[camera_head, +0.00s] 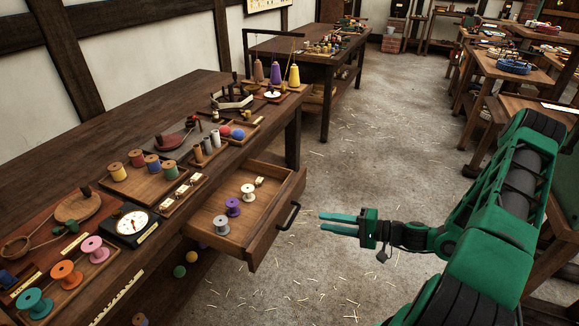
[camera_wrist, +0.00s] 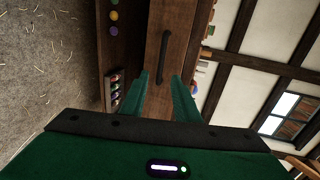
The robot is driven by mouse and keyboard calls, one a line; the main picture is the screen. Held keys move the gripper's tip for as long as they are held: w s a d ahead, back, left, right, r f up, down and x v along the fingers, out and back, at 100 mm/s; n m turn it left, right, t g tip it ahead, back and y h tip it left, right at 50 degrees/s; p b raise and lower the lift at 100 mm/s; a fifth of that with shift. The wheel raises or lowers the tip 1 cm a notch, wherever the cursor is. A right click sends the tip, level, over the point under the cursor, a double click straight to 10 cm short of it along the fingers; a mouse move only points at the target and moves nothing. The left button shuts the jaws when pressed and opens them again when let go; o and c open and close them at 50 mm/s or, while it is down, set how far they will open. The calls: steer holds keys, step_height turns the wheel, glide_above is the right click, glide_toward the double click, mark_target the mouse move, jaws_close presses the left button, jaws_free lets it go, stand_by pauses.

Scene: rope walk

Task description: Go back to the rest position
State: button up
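My gripper (camera_head: 322,222) is out over the floor to the right of the workbench, level and pointing left at the pulled-out drawer. Its two green fingers are apart with nothing between them. In the wrist view my gripper (camera_wrist: 160,80) is also open, with the wooden drawer front (camera_wrist: 160,25) beyond its fingertips. The dark drawer handle (camera_head: 288,215) is a short way left of the fingertips and not gripped; it also shows in the wrist view (camera_wrist: 164,60).
The long workbench (camera_head: 150,100) on the left carries spools, trays and a dial scale (camera_head: 132,222). Another bench (camera_head: 305,55) stands behind it. Small tables (camera_head: 510,70) stand at the right, near my arm. The straw-strewn floor (camera_head: 390,130) between them is clear.

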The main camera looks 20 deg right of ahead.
steer(key=s+d+r+g+h, duration=0.3)
steer(key=s+r+h, duration=0.1)
steer(key=s+r, duration=0.4)
steer(key=s+d+r+n+g+h, duration=0.1)
steer(key=s+d+r+g+h, duration=0.2)
steer(key=s+r, duration=0.6)
steer(key=s+d+r+g+h, duration=0.4)
steer(key=s+r, duration=0.4)
steer(key=s, duration=0.1)
steer(key=shift+s+d+r+n+h, duration=0.15)
steer(key=shift+s+r+n+h, duration=0.15)
steer(key=shift+s+h, duration=0.1)
